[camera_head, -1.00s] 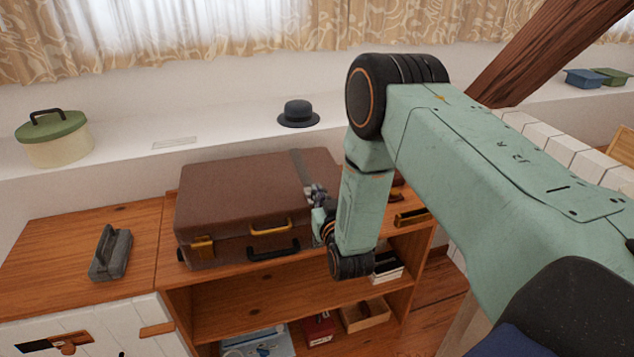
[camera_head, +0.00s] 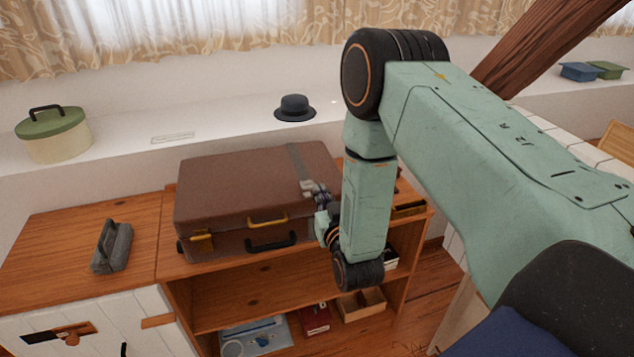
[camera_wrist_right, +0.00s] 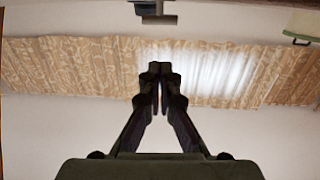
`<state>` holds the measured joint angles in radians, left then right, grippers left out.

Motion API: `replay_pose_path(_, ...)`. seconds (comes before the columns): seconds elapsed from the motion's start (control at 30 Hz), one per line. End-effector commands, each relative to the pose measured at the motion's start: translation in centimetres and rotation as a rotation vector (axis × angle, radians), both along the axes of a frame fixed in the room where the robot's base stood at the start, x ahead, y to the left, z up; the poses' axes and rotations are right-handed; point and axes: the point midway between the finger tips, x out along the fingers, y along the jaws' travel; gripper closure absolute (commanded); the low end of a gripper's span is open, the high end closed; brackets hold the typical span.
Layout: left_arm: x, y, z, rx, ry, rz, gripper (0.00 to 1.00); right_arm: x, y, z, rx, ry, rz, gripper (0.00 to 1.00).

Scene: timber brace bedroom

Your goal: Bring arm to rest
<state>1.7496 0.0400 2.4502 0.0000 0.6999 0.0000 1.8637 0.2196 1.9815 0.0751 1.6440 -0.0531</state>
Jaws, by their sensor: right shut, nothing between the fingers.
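My right arm comes in from the right in the head view, its pale green links bent down at the elbow. My right gripper (camera_head: 310,188) is small there, in front of the right part of the brown suitcase (camera_head: 240,188); whether it touches the case I cannot tell. In the right wrist view the two dark fingers of this gripper (camera_wrist_right: 160,70) meet at their tips, shut with nothing between them. Behind them that view shows the patterned curtain and pale wall. My left gripper is in neither view.
The suitcase lies on a wooden shelf unit (camera_head: 250,290). A grey brush-like block (camera_head: 112,248) stands left of it. A black hat (camera_head: 295,108) and a green-lidded pot (camera_head: 55,135) stand on the white ledge (camera_head: 220,120). A dark timber brace (camera_head: 550,45) slants at upper right.

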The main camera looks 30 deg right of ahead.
Motion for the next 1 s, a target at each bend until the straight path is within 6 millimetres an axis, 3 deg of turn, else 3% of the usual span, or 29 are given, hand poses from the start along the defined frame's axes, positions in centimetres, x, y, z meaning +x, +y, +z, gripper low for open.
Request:
replay_pose_path(0.2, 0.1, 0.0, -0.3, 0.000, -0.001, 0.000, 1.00, -2.2, 0.7, -0.4, -0.001, -0.001, 0.001, 1.00)
replay_pose_path(0.47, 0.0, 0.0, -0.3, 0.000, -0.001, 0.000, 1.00, -2.6, 0.8, -0.4, 0.000, 0.000, 0.001, 1.00)
replay_pose_path(0.57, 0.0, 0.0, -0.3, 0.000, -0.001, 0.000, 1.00, -2.8, 0.9, -1.3, 0.015, 0.039, 0.003, 1.00)
replay_pose_path(0.67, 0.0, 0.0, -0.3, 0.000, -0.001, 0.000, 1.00, -3.8, 1.4, -4.2, 0.059, 0.173, 0.016, 1.00)
replay_pose_path(0.77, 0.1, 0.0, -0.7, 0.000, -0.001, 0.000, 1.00, -6.9, 3.0, -9.1, 0.121, 0.394, 0.045, 1.00)
replay_pose_path(0.9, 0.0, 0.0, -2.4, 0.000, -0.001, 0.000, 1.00, -13.1, 5.5, -16.0, 0.186, 0.698, 0.087, 1.00)
replay_pose_path(1.0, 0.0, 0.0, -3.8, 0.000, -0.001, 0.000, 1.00, -18.2, 7.1, -19.9, 0.222, 0.901, 0.114, 1.00)
